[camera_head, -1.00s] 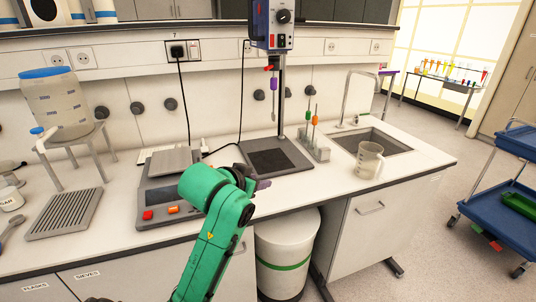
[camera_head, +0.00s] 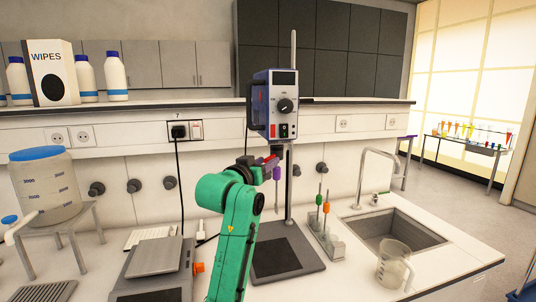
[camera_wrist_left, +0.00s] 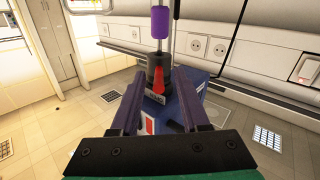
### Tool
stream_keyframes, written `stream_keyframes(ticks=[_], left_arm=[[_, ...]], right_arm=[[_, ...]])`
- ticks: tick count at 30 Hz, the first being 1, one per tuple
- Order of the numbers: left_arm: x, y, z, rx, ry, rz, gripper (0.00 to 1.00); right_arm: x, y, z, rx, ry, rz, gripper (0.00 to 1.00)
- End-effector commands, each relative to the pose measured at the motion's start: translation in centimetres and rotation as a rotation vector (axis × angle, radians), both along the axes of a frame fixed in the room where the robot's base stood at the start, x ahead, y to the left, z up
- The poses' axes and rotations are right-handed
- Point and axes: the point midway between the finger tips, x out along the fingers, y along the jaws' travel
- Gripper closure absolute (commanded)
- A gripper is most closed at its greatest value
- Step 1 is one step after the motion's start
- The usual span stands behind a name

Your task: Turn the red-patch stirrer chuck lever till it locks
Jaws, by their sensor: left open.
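The overhead stirrer (camera_head: 274,104) is a blue box with a black knob on an upright rod. Its dark chuck with a red part (camera_head: 271,158) sits under the box, and a purple-handled shaft (camera_head: 277,173) hangs below. In the left wrist view the picture is turned over: the black chuck and red part (camera_wrist_left: 158,80) lie between my finger tips, with the purple piece (camera_wrist_left: 160,22) beyond. My left gripper (camera_wrist_left: 158,98) is open, its fingers on either side of the red part; I cannot tell whether they touch. The lever's lock state cannot be told. My right gripper is not in view.
The stirrer's dark base plate (camera_head: 284,256) is on the bench. A stand with colored stirrers (camera_head: 327,241), a sink (camera_head: 398,230) and a clear jug (camera_head: 394,266) are to the right. A balance (camera_head: 155,262) and a clear tank (camera_head: 48,188) are to the left.

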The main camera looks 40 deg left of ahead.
Motion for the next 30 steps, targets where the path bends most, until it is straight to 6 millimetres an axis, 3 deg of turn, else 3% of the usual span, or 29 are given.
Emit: stream_keyframes(ticks=[1, 4, 11, 14, 15, 30], left_arm=[[0.6, 0.2, 0.3, -0.001, 0.0, 0.0, 0.54], [1.3, 0.3, 0.1, 0.0, -0.001, 0.0, 0.54], [1.4, 0.3, 0.0, 0.001, -0.002, 0.0, 0.54], [1.4, 0.3, 0.0, 0.001, -0.002, 0.0, 0.93], [1.4, 0.3, 0.0, 0.001, -0.002, 0.0, 1.0], [1.4, 0.4, 0.0, 0.001, -0.001, 0.0, 1.0]], right_arm=[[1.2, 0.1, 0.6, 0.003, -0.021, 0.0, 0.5], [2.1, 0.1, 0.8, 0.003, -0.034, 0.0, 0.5], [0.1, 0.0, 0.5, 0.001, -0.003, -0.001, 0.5], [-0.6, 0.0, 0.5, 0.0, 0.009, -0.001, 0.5], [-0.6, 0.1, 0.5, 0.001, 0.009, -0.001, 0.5], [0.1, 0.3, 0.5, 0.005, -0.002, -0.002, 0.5]])
